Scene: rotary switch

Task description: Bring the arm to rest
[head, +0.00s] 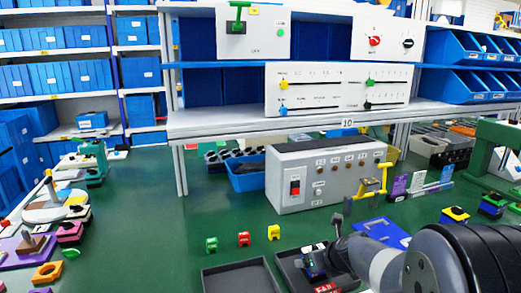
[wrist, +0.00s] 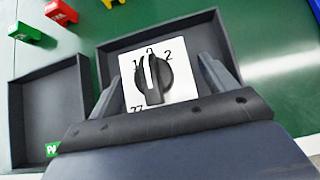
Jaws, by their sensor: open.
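In the wrist view, a rotary switch (wrist: 152,78) with a black knob sits on a white plate marked 1, 0 and 2. The knob's white line points up at the 0. My gripper (wrist: 158,74) is open, with one finger on each side of the switch plate. I cannot tell whether the fingers touch it. The switch shows against the right dark tray (wrist: 112,62). In the head view my arm reaches in from the lower right, and its end is over the right tray (head: 283,262); the switch is largely hidden there.
The left dark tray (head: 238,279) lies beside it. Green (head: 211,244), red (head: 244,239) and yellow (head: 273,232) small blocks stand behind the trays. A grey control box (head: 325,175) with a yellow handle stands farther back. Green table is clear left of the trays.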

